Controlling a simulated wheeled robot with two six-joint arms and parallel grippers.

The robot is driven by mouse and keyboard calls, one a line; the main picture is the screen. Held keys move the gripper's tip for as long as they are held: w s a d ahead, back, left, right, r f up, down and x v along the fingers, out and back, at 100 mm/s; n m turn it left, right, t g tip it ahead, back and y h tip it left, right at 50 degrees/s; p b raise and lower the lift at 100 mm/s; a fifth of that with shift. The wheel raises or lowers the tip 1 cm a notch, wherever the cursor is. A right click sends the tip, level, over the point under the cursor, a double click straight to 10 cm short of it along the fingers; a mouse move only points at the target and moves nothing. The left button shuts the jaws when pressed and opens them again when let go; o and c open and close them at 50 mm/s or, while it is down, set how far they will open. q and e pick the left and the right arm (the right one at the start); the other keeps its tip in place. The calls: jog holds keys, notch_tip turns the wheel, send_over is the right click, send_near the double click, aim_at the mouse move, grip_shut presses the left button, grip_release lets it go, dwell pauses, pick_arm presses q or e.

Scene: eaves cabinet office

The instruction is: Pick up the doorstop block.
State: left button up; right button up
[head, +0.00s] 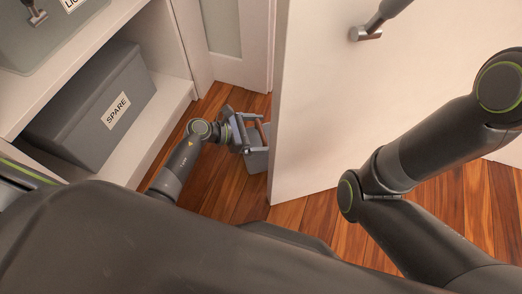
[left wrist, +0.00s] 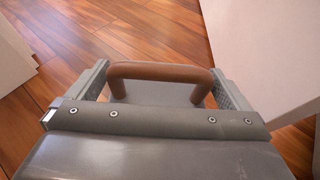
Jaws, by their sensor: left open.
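The doorstop block is a grey block (head: 257,161) with a brown bar handle, standing on the wood floor beside the door's free edge. In the left wrist view the block (left wrist: 150,94) shows beyond my gripper's body, with its handle (left wrist: 160,71) arching up. My left gripper (head: 250,134) is open at the block. In the left wrist view its two fingers stand on either side of the handle, with small gaps visible. The block's lower part is partly hidden by the gripper.
A white door (head: 390,110) with a metal handle (head: 366,34) stands just right of the block. At left, a white shelf unit (head: 172,98) holds a grey box labelled SPARE (head: 85,115) and another box above. Bare wood floor (head: 222,180) lies between them.

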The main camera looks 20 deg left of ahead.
pick_arm(q)
jog(key=shift+w+d+f, duration=0.1)
jog(key=shift+d, duration=0.1)
jog(key=shift+c, duration=0.6)
jog(key=c, duration=1.4)
jog(key=shift+w+r, duration=0.15)
jog(key=shift+r, duration=0.15)
jog(key=shift+c, duration=0.8)
